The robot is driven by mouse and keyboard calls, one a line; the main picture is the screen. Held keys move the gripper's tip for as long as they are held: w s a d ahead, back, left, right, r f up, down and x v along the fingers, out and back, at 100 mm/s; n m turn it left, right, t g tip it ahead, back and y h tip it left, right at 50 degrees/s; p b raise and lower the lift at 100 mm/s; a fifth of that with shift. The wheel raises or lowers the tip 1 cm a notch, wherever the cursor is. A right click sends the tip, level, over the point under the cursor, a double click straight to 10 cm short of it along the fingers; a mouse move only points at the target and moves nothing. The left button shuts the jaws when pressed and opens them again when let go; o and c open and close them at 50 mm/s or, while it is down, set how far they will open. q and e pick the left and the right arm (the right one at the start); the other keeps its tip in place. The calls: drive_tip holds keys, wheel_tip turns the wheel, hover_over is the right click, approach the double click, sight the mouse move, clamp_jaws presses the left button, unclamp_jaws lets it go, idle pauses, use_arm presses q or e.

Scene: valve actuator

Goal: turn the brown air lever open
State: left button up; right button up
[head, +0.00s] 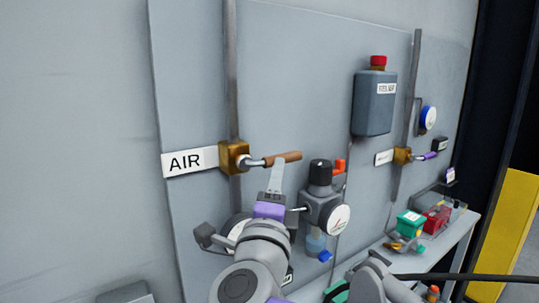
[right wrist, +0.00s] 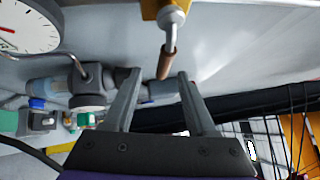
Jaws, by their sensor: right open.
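The brown air lever (head: 283,158) sticks out to the right from a brass valve body (head: 234,157) on a vertical pipe, beside the white AIR label (head: 190,161). My right gripper (head: 277,166) has come up from below, and its fingertips overlap the lever's handle in the head view. In the right wrist view the brown lever (right wrist: 168,63) shows between the two open fingertips (right wrist: 158,74), with the brass body above it. I cannot tell whether a finger touches the lever.
A gauge and regulator with a black knob (head: 320,172) sit just right of my wrist. A grey tank with a red cap (head: 374,102) and a second valve with a purple lever (head: 428,156) are further right. A shelf (head: 462,240) holds green and red boxes.

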drive_tip(key=w+d+r+m+h+p, duration=0.1)
drive_tip(key=w+d+r, duration=0.1)
drive_tip(key=w, duration=0.8)
drive_tip(key=shift+d+r+m, duration=0.2)
drive_tip(key=shift+r+m, duration=0.1)
clamp_jaws()
idle(1.1)
